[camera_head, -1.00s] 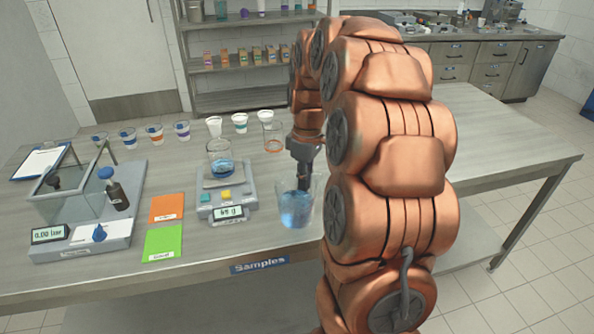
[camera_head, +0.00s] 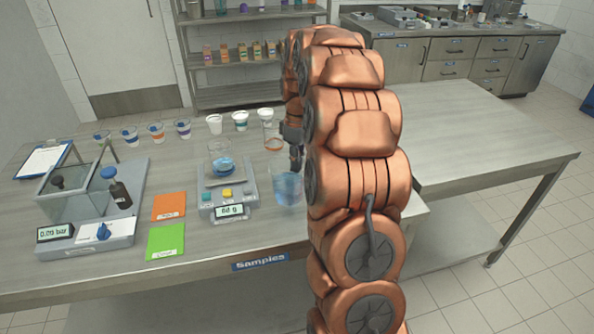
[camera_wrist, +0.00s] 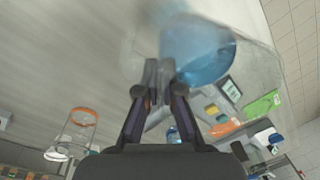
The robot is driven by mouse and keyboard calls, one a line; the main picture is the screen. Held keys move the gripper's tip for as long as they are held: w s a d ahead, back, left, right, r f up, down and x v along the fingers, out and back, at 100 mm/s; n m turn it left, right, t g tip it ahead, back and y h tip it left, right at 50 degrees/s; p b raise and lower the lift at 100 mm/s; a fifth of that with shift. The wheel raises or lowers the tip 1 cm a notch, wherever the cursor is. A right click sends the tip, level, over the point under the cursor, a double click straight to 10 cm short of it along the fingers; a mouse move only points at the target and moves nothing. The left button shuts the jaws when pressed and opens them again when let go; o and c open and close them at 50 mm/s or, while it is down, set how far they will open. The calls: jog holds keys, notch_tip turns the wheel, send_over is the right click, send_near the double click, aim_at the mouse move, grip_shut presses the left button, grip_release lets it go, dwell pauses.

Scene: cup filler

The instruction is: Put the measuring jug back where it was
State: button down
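The measuring jug (camera_head: 287,188) is a clear vessel with blue liquid, to the right of the scale. In the wrist view the jug (camera_wrist: 205,52) is close up, blurred, and partly behind the fingers. My gripper (camera_head: 295,157) is at the jug's far right side in the head view, partly hidden by my arm. In the wrist view my gripper's fingertips (camera_wrist: 158,75) are close together at the jug's side, shut on it. I cannot clearly see whether they grip a handle or the wall, or whether the jug touches the table.
A scale (camera_head: 228,197) bears a cup with blue liquid (camera_head: 222,165). An empty orange-banded beaker (camera_head: 272,142) stands behind the jug. White cups (camera_head: 240,120) and colour-banded cups (camera_head: 157,131) line the back. Orange and green cards (camera_head: 166,241) lie at left. The table's right side (camera_head: 480,145) is clear.

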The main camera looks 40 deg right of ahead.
jog(key=shift+w+f+p, duration=0.15)
jog(key=shift+f+p, duration=0.6)
jog(key=shift+f, duration=1)
jog(key=shift+f, duration=0.15)
jog(key=c, duration=1.3)
grip_release()
jog(key=r+b, duration=0.1)
jog(key=r, duration=0.7)
jog(key=d+r+b, duration=0.1)
jog(key=r, duration=0.3)
jog(key=shift+w+r+b, duration=0.1)
jog(key=shift+w+b, duration=0.15)
jog(key=shift+b, duration=0.05)
